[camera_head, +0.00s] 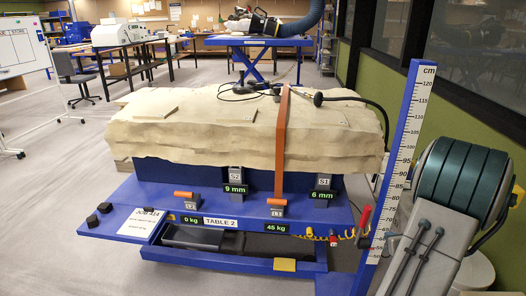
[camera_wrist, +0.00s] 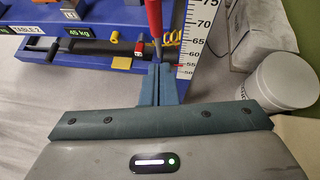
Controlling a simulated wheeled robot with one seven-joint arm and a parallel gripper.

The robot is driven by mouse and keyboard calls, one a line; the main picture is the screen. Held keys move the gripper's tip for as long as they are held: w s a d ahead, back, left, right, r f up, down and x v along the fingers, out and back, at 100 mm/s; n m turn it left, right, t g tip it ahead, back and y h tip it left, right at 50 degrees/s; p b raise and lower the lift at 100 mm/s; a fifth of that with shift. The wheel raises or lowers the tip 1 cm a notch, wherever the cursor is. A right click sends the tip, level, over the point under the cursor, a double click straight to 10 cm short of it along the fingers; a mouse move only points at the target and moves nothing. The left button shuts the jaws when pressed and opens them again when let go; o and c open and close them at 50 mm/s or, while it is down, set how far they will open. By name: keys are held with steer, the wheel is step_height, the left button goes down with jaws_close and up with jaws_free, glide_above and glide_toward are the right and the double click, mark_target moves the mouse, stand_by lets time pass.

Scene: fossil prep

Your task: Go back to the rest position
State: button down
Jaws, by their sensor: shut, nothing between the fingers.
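My gripper (camera_wrist: 162,70) shows in the wrist view with its two teal fingers together and empty. The fingertips point at the blue edge of the table base. A red handle (camera_wrist: 154,18) stands just beyond the fingertips; I cannot tell if they touch it. The same red handle (camera_head: 365,216) shows in the head view at the right end of the blue lift table (camera_head: 120,222). My gripper's fingers cannot be made out in the head view; my arm fills its right side.
A large pale rock slab (camera_head: 190,125) lies on the table under an orange strap (camera_head: 282,140). A blue height scale (camera_head: 405,150) stands upright at the right. A white bucket (camera_wrist: 285,82) stands on the floor beside it. Floor at the left (camera_head: 50,220) is clear.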

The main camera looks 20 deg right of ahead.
steer(key=w+a+r+n+g+y+p, duration=0.1)
steer(key=w+a+r+n+y+p, duration=0.25)
steer(key=a, duration=0.55)
steer(key=a+r+n+g+y, duration=0.1)
steer(key=a+r+n+y, duration=0.1)
steer(key=a+r+n, duration=0.45)
steer(key=w+a+r+n+g+y+p, duration=0.1)
steer(key=w+a+r+n+y+p, duration=0.15)
steer(key=a+n, duration=0.6)
steer(key=s+a+r+n+g+p, duration=0.1)
steer(key=s+a+r+n+g, duration=0.15)
steer(key=a, duration=0.45)
steer(key=s+a+r+n+g+p, duration=0.1)
steer(key=s+a+r+n, duration=0.25)
steer(key=a, duration=0.35)
steer(key=s+a+r+n+g+h+p, duration=0.1)
steer(key=s+a+r+n+h+p, duration=0.1)
steer(key=s+n, duration=0.3)
steer(key=s+a+r+n+h+p, duration=0.1)
steer(key=s+r+n+h, duration=0.1)
steer(key=s+n, duration=0.3)
steer(key=shift+a+r+n+g+h+p, duration=0.4)
steer(key=shift+r+n, duration=0.3)
steer(key=shift+n, duration=1.25)
